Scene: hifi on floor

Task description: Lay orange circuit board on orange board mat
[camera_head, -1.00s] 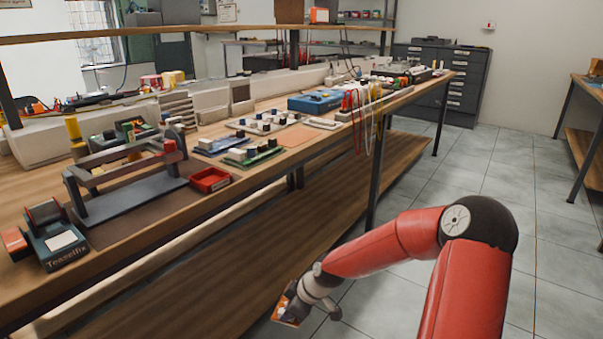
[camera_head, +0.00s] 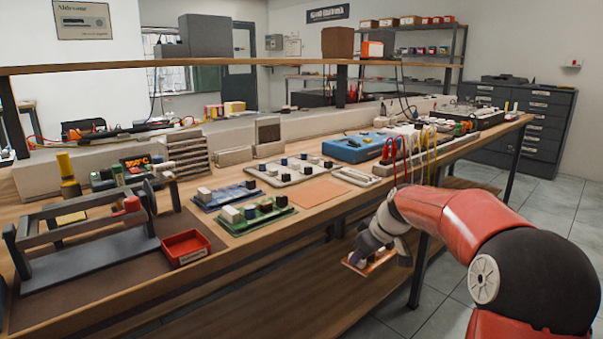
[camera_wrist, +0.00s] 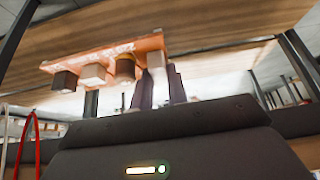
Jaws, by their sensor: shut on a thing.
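My gripper (camera_head: 370,256) is shut on the orange circuit board (camera_head: 356,264), below the front edge of the bench top in the head view. In the wrist view the orange board (camera_wrist: 105,55) shows several dark, white and amber blocks on it, and the fingers (camera_wrist: 158,85) grip it at its right end. The orange board mat (camera_head: 312,192) is a flat, bare orange patch on the bench top, right of the green board. It is above and to the left of my gripper, apart from the held board.
Left of the mat lie a green board (camera_head: 254,214) and a blue board (camera_head: 226,194). A grey tray of blocks (camera_head: 290,170) is behind it, a white frame (camera_head: 356,177) to its right. Red and yellow cables (camera_head: 406,155) hang by the bench edge near my arm. A lower shelf (camera_head: 250,300) runs underneath.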

